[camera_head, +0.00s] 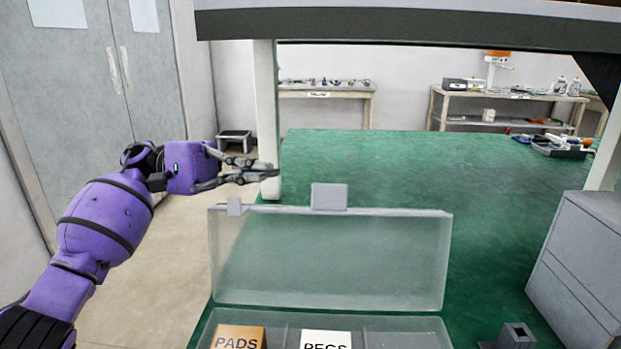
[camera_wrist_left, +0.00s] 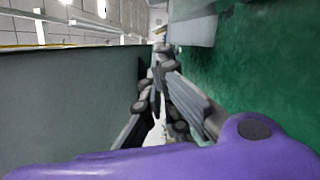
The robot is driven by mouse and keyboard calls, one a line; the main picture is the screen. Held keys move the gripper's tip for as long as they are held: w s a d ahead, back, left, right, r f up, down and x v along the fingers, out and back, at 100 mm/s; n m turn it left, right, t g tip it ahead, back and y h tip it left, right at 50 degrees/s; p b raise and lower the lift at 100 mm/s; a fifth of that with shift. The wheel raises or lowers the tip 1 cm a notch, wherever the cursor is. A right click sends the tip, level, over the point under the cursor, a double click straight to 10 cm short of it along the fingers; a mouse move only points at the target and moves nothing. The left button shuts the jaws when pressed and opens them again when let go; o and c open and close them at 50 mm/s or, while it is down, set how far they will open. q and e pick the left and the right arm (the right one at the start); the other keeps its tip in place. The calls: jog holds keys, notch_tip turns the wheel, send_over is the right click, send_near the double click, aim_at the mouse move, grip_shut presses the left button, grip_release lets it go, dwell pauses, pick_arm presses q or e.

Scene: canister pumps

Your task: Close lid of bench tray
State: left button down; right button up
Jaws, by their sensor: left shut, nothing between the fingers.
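The bench tray (camera_head: 375,323) sits at the bottom of the head view, with its lower part cut off by the frame edge. Its clear lid (camera_head: 330,255) stands open and upright at the far side, with a grey tab (camera_head: 329,197) on its top edge. Compartments hold an orange PADS card (camera_head: 238,338) and a white PEGS card (camera_head: 326,340). My left gripper (camera_head: 277,172) is shut and empty, above and beyond the lid's left part, apart from it in the head view. In the left wrist view its fingers (camera_wrist_left: 160,52) come together. My right gripper is not in view.
The green bench top (camera_head: 400,165) is mostly clear behind the lid. A grey cabinet (camera_head: 580,265) stands at right, with a small grey block (camera_head: 515,336) beside it. A white post (camera_head: 266,110) rises close to my left gripper, under an overhead shelf (camera_head: 400,25).

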pick_arm(q)
jog(key=s+d+r+p, duration=0.1)
jog(key=s+d, duration=0.5)
jog(key=d, duration=0.3)
jog(key=shift+d+r+p, duration=0.3)
jog(key=shift+p, duration=0.05)
jog(key=shift+s, duration=0.1)
